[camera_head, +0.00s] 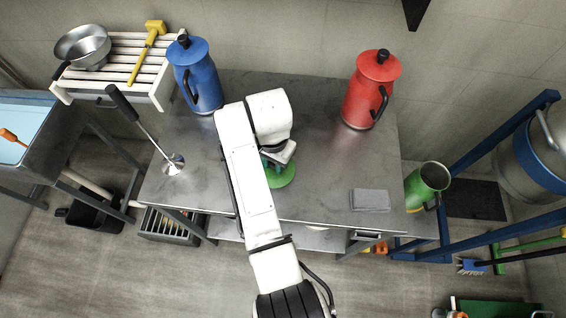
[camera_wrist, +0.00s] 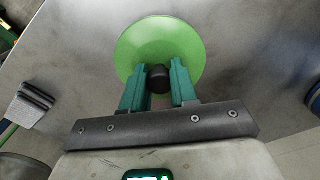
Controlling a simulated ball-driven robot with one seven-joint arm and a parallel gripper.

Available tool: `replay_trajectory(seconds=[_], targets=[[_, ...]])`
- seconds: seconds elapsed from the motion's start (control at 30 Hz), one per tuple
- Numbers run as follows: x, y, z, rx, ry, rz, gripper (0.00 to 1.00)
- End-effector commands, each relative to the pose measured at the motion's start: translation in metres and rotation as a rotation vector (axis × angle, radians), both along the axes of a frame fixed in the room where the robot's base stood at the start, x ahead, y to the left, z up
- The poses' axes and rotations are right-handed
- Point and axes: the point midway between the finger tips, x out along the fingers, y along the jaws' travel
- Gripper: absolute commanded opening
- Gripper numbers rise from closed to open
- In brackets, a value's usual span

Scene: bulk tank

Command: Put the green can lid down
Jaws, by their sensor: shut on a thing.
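The green can lid (camera_head: 283,176) is a round green disc over the middle front of the metal table (camera_head: 320,150). In the wrist view the lid (camera_wrist: 140,45) shows with a black knob (camera_wrist: 158,78) at its near side. My gripper (camera_wrist: 158,88) is shut on the knob, with a teal finger on each side of it. In the head view my arm covers much of the gripper and part of the lid. I cannot tell whether the lid touches the table. The open green can (camera_head: 428,180) stands off the table's right end.
A blue can (camera_head: 198,80) and a red can (camera_head: 370,92), both lidded, stand at the table's back. A grey block (camera_head: 370,200) lies front right. A long-handled tool (camera_head: 150,140) is at the left. The table between lid and red can is clear.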

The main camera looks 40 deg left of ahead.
Motion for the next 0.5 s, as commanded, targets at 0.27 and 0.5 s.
replay_trajectory(seconds=[0.27, 0.5], targets=[[-0.0026, 0.0025, -0.0020, 0.000, 0.000, 0.000, 0.00], [-0.0027, 0.0022, -0.0049, 0.000, 0.001, 0.000, 0.35]])
